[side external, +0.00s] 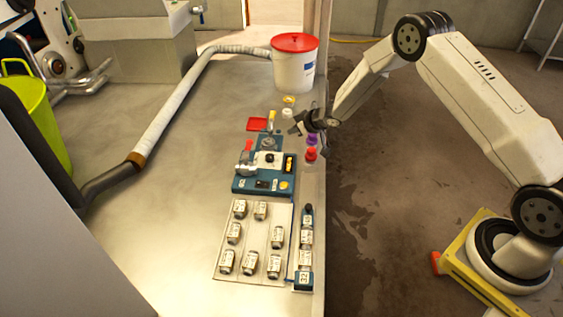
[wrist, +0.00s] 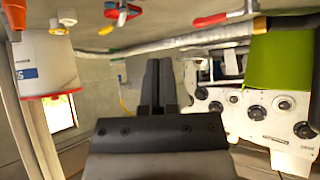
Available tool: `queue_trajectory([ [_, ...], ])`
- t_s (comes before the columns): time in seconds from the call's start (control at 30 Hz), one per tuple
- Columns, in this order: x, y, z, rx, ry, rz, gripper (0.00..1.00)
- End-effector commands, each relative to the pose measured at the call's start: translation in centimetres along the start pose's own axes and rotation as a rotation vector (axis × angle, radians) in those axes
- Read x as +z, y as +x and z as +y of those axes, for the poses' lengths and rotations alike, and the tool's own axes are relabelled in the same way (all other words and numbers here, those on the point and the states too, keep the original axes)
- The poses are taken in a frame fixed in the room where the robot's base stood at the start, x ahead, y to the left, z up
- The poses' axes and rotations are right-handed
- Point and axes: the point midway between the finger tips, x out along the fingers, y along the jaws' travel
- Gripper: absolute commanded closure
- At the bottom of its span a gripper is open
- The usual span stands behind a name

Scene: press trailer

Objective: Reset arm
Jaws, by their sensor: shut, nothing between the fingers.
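My gripper (side external: 297,125) is at the end of the arm, over the right edge of the metal worktop (side external: 170,220). It points left and is near the small coloured caps. In the wrist view its two dark fingers (wrist: 157,82) are together with nothing between them. The blue press device (side external: 263,178) stands on the worktop to the lower left of my gripper. Just beside my gripper are a purple cap (side external: 312,140), a red cap (side external: 311,155) and a white cap (side external: 287,113).
A white bucket with a red lid (side external: 295,65) stands behind my gripper. A flat board (side external: 248,215) with several small jars and a narrow blue rack (side external: 303,275) lie nearer. A hose (side external: 180,98) crosses the worktop; a green bin (side external: 38,120) is at left. Left-middle worktop is clear.

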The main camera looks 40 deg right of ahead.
Motion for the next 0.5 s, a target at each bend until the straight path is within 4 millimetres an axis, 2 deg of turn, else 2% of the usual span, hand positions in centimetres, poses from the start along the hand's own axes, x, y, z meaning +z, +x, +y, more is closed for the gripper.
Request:
queue_trajectory([
  [0.27,-0.5,-0.9,-0.2,0.015,0.003,-0.011,1.00],
  [0.37,-1.0,-2.0,-0.4,0.033,0.006,-0.026,1.00],
  [0.5,-1.7,-4.4,-0.9,0.071,0.017,-0.062,1.00],
])
